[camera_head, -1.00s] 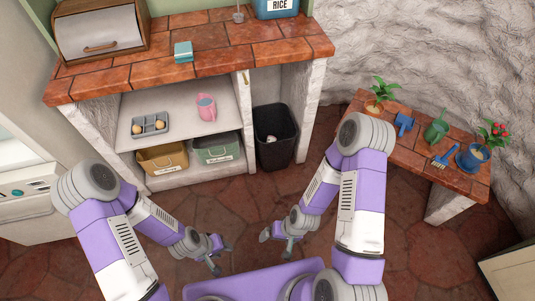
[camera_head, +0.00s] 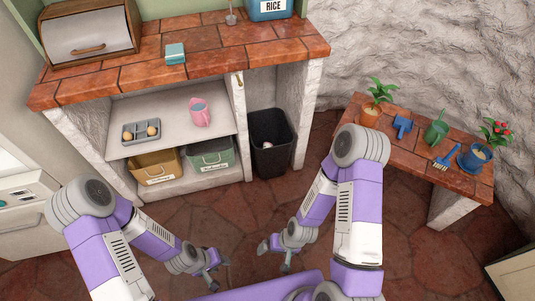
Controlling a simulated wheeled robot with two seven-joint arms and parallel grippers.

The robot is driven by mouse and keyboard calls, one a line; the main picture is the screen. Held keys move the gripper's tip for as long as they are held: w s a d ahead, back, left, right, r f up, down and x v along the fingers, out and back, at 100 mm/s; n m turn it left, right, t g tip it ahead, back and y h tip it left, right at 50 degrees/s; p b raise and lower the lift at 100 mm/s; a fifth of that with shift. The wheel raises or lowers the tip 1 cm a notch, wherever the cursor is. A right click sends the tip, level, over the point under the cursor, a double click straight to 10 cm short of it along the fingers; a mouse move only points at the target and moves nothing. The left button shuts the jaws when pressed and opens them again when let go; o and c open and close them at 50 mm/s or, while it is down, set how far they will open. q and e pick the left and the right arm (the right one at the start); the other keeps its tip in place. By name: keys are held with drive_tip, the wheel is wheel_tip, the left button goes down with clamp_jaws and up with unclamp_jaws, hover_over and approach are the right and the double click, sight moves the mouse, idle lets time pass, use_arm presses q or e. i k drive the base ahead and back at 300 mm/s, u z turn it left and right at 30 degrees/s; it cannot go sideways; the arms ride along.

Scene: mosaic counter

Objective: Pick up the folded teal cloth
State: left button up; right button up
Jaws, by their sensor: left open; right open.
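The folded teal cloth (camera_head: 175,53) lies on the red tiled counter top (camera_head: 205,37), near its front edge and right of the bread box. My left gripper (camera_head: 218,277) is open and empty, low over the floor in front of the counter. My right gripper (camera_head: 274,256) is open and empty, also low over the floor, to the right of the left one. Both grippers are well apart from the cloth and below the counter top.
A bread box (camera_head: 90,32) and a blue rice tin (camera_head: 268,8) stand on the counter. The shelf below holds an egg tray (camera_head: 141,132) and a pink mug (camera_head: 200,113). A black bin (camera_head: 271,145) stands beside it. A plant bench (camera_head: 425,150) is at right.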

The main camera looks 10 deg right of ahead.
sight(175, 54)
drive_tip(key=u, duration=0.05)
drive_tip(key=i, duration=0.75)
drive_tip(key=u, duration=0.25)
